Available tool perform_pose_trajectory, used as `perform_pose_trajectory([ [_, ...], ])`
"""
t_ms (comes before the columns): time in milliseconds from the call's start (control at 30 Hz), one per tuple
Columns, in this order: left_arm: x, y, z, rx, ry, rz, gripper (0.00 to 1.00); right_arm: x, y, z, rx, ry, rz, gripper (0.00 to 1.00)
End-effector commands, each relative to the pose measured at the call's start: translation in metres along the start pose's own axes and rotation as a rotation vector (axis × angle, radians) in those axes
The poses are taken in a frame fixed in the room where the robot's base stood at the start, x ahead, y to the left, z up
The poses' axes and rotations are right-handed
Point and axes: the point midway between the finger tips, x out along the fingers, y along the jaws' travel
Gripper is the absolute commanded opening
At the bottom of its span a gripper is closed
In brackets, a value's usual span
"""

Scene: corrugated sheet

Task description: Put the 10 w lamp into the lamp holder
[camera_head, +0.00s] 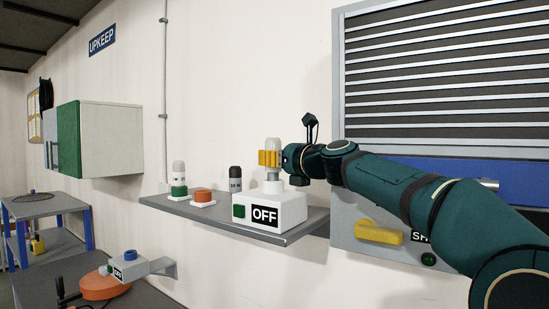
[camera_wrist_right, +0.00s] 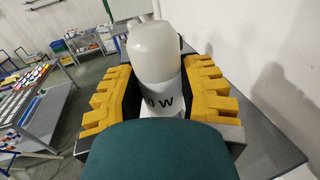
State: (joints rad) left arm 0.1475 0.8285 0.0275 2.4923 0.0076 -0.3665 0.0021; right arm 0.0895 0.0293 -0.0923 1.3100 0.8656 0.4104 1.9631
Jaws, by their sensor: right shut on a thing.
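The lamp (camera_head: 273,144) has a frosted rounded top and a white body. In the right wrist view the lamp (camera_wrist_right: 155,52) stands between my yellow fingers, and part of its label reads "0 W". My right gripper (camera_head: 269,158) is shut on it. The lamp is upright over the top of a white box (camera_head: 288,212) with an "OFF" label and a green button, which looks like the lamp holder. A pale round part (camera_head: 272,187) shows between them; I cannot tell whether the lamp is seated. My left gripper is in neither view.
The grey shelf (camera_head: 222,215) also carries a green-collared lamp (camera_head: 179,180), an orange-topped piece (camera_head: 202,197) and a dark-topped, labelled cylinder (camera_head: 235,180). A louvred panel (camera_head: 440,75) and a yellow handle (camera_head: 379,233) are at the right. A green-and-white cabinet (camera_head: 110,140) hangs at the left.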

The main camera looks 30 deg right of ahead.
Motion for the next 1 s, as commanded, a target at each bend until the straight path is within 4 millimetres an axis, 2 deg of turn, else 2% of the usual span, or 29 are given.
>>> perform_pose_trajectory([
  [667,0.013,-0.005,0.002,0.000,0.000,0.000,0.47,0.000,0.000,-0.016,-0.001,-0.001,-0.001,0.02],
  [700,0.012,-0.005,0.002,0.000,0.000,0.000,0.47,0.000,0.000,-0.015,-0.001,-0.001,-0.001,0.48],
  [767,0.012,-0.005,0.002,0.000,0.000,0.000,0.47,0.000,0.000,-0.015,-0.001,-0.001,-0.001,0.69],
  [1000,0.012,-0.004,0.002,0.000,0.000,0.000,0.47,0.000,0.000,-0.015,-0.001,0.000,0.000,0.70],
])
